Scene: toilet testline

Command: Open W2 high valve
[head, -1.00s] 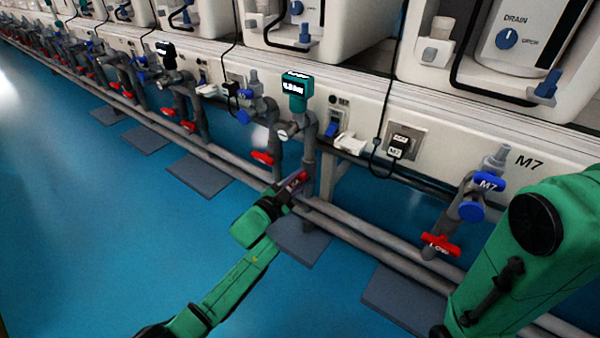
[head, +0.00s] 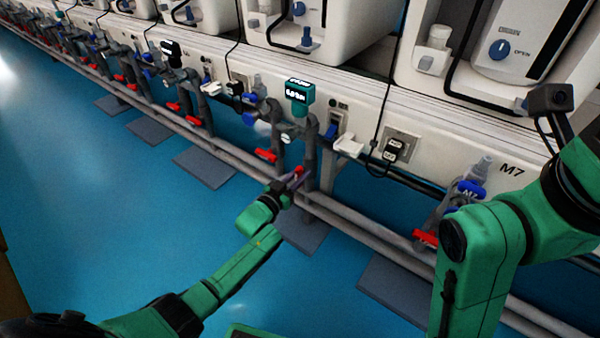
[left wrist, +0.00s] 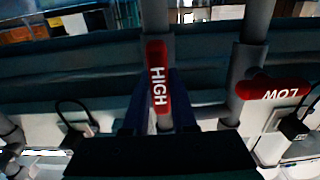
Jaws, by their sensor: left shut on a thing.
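The red HIGH valve handle (left wrist: 158,88) shows in the left wrist view, lying lengthwise along its grey pipe. My left gripper (left wrist: 160,105) is shut on it, with a dark blue finger on each side. In the head view the red handle (head: 299,170) is small and partly hidden by my left gripper (head: 291,184), low on the pipe beneath a teal gauge (head: 299,92).
Grey horizontal pipes (head: 365,228) run along the front of the white bench. A blue and red valve group marked M7 (head: 471,190) is close to my right arm. A black cable hangs near the wall socket (head: 401,146). The blue floor at left is clear.

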